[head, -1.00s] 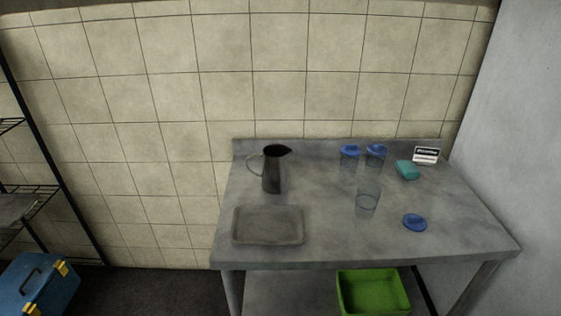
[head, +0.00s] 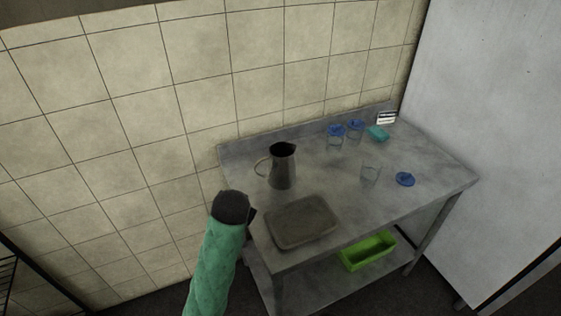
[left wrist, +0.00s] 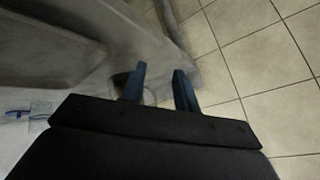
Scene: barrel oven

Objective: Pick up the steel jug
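The steel jug (head: 283,166) stands upright near the back left of the grey table, its handle on its left side. My left arm comes up from the bottom, and the dark end at my left gripper (head: 251,216) is by the table's left edge, in front of the jug and apart from it. In the left wrist view my left gripper (left wrist: 160,86) shows two blue fingers spread with a gap between them. A dark round shape, probably the jug (left wrist: 119,84), shows partly behind one finger. My right gripper is in neither view.
A shallow metal tray (head: 301,243) lies in front of the jug. Two blue-lidded containers (head: 336,138) (head: 355,132), a clear cup (head: 370,174), a blue lid (head: 405,179), a teal block (head: 378,134) and a small sign (head: 387,118) are further right. A green bin (head: 368,251) sits on the lower shelf.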

